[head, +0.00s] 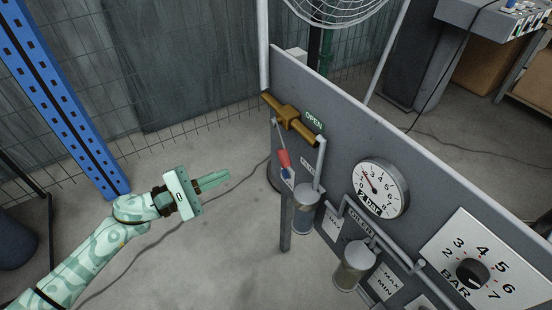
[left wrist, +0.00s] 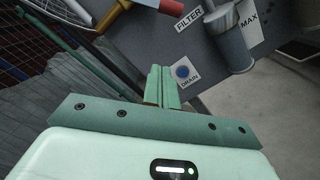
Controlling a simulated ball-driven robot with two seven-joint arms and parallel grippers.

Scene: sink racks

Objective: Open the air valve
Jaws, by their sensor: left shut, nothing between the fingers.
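The air valve (head: 288,115) is a brass body on a pipe at the upper left of the grey panel. Its lever hangs downward and ends in a red grip (head: 284,158). A green OPEN label (head: 314,121) is right of the valve. My left gripper (head: 226,176) is shut and empty, left of the red grip and apart from it. In the left wrist view the shut fingers (left wrist: 161,72) point toward the panel, with the red grip (left wrist: 165,6) and part of the brass valve (left wrist: 106,18) at the top edge. My right gripper is not in view.
The panel (head: 345,130) carries a round gauge (head: 381,188), a filter bowl (head: 306,212), a second bowl (head: 352,268) and a BAR dial (head: 473,272). A blue rack post (head: 62,90) stands at the left. Floor between post and panel is mostly clear, with a cable.

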